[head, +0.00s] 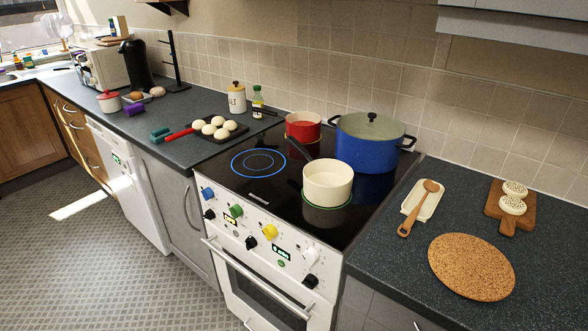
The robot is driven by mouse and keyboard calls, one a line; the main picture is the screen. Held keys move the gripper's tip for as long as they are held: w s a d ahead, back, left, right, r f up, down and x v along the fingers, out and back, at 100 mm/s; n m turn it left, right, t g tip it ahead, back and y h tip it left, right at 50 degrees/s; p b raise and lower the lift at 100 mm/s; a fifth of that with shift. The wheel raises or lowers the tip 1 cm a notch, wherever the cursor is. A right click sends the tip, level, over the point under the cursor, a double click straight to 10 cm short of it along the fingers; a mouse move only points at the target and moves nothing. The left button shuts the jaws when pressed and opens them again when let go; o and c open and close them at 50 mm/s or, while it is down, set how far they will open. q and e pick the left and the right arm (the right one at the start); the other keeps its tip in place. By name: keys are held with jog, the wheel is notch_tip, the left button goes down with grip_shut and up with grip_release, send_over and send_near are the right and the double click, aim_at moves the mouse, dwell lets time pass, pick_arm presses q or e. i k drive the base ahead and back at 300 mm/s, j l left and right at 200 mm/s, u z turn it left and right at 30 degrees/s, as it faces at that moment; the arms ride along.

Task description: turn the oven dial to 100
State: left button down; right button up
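The white oven (262,285) stands in the middle, with a black glass hob (272,195) on top. Its sloping front panel carries several dials: a blue dial (207,193), a green dial (236,210), a yellow dial (270,231), a white dial (311,255) and black dials (251,243) below them. Two small lit displays sit among them, a yellowish one (230,220) at the left and a green one (281,253) at the right. Their readings and the dial markings are too small to read. I cannot tell which dial is the oven dial. Neither gripper is in view.
A cream pot (327,186), a red pan (303,128) and a blue pot (367,145) stand on the hob. The oven door handle (258,280) juts out below the panel. A round cork mat (471,266) lies on the right counter. The floor (110,280) at left is clear.

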aim_at(209, 214)
jog(key=k+j+z, duration=0.15)
jog(key=k, duration=0.3)
jog(key=k+j+z, duration=0.2)
jog(key=k, duration=0.3)
jog(key=i+j, duration=0.25)
jog(key=j, duration=0.15)
jog(key=i+j+z, duration=0.15)
jog(key=j, duration=0.25)
jog(key=i+j, duration=0.35)
jog(key=i+j+z, duration=0.1)
jog(key=j, duration=0.35)
jog(key=i+j, duration=0.15)
jog(key=i, duration=0.25)
jog(key=i+j+z, duration=0.1)
jog(key=i, duration=0.3)
